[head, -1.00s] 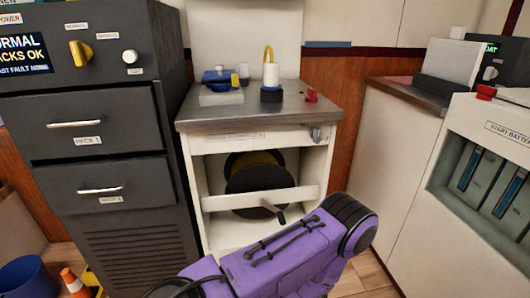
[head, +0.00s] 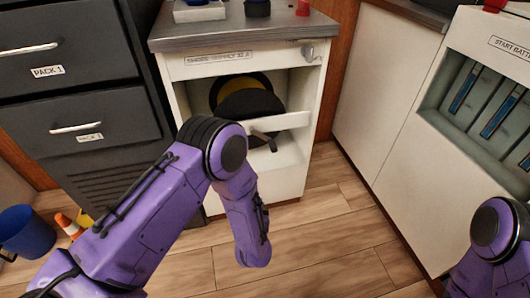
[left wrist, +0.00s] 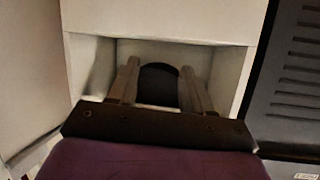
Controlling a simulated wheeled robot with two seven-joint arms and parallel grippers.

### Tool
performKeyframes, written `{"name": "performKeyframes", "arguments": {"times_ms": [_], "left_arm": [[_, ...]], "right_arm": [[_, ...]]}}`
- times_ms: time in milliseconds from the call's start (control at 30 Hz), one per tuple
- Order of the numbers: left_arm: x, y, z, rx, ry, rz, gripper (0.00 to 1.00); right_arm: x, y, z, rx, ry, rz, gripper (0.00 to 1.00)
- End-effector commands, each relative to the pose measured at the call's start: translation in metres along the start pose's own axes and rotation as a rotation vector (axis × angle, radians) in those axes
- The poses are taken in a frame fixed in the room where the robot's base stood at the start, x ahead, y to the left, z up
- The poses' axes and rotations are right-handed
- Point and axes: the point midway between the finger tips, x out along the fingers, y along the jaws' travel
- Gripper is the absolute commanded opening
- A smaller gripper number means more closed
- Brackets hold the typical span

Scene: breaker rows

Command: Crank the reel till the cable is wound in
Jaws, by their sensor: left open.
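The cable reel (head: 250,104), a dark drum with a yellow part behind it, sits inside the open white cabinet (head: 190,121), behind a white crossbar (head: 287,121). A dark crank handle (head: 264,138) sticks out at the crossbar, partly behind my left arm. In the left wrist view the dark round reel (left wrist: 158,88) shows in the cabinet opening, between the fingers of my left gripper (left wrist: 159,66). That gripper is open and holds nothing. In the head view my left arm hides it. I cannot make out the cable. My right gripper is out of view.
A dark drawer cabinet (head: 75,105) stands close on the left. A white battery cabinet (head: 440,130) is on the right. A blue bucket (head: 25,232) and an orange cone (head: 66,224) are on the floor at left. Wooden floor (head: 320,225) is open in front.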

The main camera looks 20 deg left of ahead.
Motion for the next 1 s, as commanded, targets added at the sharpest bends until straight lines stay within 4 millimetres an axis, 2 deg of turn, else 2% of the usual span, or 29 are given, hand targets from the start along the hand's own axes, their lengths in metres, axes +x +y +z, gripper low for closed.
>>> {"name": "performKeyframes", "arguments": {"times_ms": [33, 100, 200, 233, 367, 700, 833, 1000], "left_arm": [[0.013, 0.035, -0.032, -0.008, 0.126, -0.026, 0.50], [0.015, 0.066, -0.075, -0.015, 0.250, -0.096, 0.50], [0.011, 0.088, -0.111, -0.027, 0.330, -0.173, 0.50], [0.011, 0.090, -0.116, -0.029, 0.339, -0.187, 0.50], [0.024, 0.088, -0.126, -0.030, 0.348, -0.208, 0.50], [0.091, 0.073, -0.148, -0.029, 0.345, -0.205, 0.50], [0.102, 0.071, -0.154, -0.026, 0.346, -0.202, 0.50], [0.105, 0.071, -0.157, -0.024, 0.346, -0.200, 0.50]], "right_arm": [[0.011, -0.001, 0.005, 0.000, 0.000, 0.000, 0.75], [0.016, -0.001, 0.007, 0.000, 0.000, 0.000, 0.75], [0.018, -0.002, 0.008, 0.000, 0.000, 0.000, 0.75], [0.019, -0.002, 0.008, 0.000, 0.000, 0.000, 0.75], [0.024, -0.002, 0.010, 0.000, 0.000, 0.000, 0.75], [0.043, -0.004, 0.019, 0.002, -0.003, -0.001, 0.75], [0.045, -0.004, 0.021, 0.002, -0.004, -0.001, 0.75], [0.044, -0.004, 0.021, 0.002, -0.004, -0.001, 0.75]]}}
